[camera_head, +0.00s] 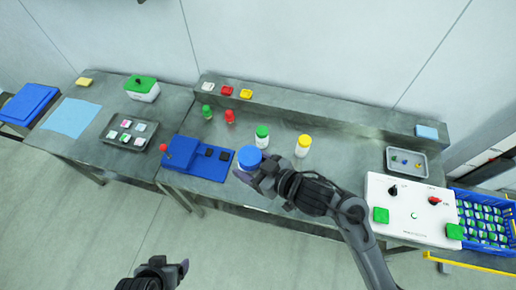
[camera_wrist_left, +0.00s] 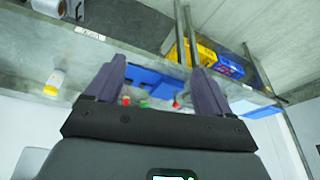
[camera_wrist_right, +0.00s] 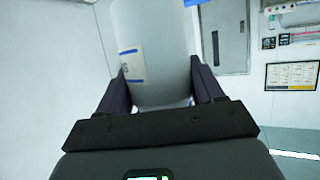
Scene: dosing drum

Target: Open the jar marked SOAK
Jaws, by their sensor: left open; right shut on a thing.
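A white jar with a blue lid (camera_head: 249,157) is held in my right gripper (camera_head: 262,174) above the front edge of the bench. The right wrist view shows the jar's pale body (camera_wrist_right: 155,50) between the fingers. Its label is partly turned away; only a letter like S shows, so I cannot read the full word. The lid appears to be on. My left gripper (camera_head: 170,265) is open and empty, low in front of the benches and well away from the jar. Its spread fingers also show in the left wrist view (camera_wrist_left: 157,75).
A green-lidded jar (camera_head: 262,137) and a yellow-lidded jar (camera_head: 303,146) stand behind the held jar. Small green (camera_head: 207,112) and red (camera_head: 230,116) bottles stand farther left. Floor in front is clear.

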